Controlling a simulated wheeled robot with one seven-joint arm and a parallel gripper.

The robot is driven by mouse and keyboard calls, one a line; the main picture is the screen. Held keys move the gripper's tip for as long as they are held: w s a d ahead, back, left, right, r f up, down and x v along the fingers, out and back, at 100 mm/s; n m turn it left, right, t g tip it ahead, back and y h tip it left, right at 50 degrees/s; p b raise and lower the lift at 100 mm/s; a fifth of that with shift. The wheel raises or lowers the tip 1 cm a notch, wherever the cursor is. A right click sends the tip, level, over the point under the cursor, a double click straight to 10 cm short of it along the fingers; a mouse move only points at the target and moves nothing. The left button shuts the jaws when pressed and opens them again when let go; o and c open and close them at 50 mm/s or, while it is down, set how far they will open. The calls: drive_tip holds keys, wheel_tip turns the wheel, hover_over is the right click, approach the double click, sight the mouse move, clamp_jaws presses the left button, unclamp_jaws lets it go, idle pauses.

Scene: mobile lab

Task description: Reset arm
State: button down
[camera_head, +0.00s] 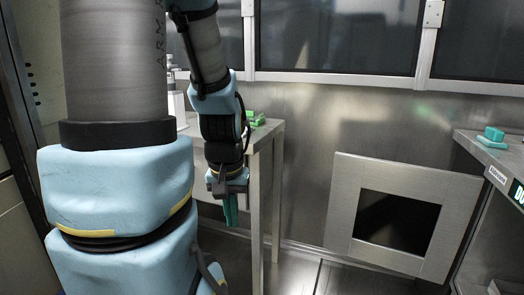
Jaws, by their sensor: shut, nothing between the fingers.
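My arm fills the left of the head view, with blue and dark grey links. Its far part hangs down in front of a bench. My gripper (230,208) points downward beside the bench's front leg, with green fingers shut and nothing between them. My gripper is apart from the items on the bench top. The arm hides much of the bench.
The bench (265,133) holds green items (256,118) and a white device (177,105) partly behind my arm. A metal panel with a dark square opening (396,229) leans at the back wall. A right counter (480,150) holds teal blocks (493,136). Floor between is clear.

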wheel_tip(320, 180, up, 22)
drive_tip(key=p, duration=1.9)
drive_tip(key=shift+p, duration=0.35)
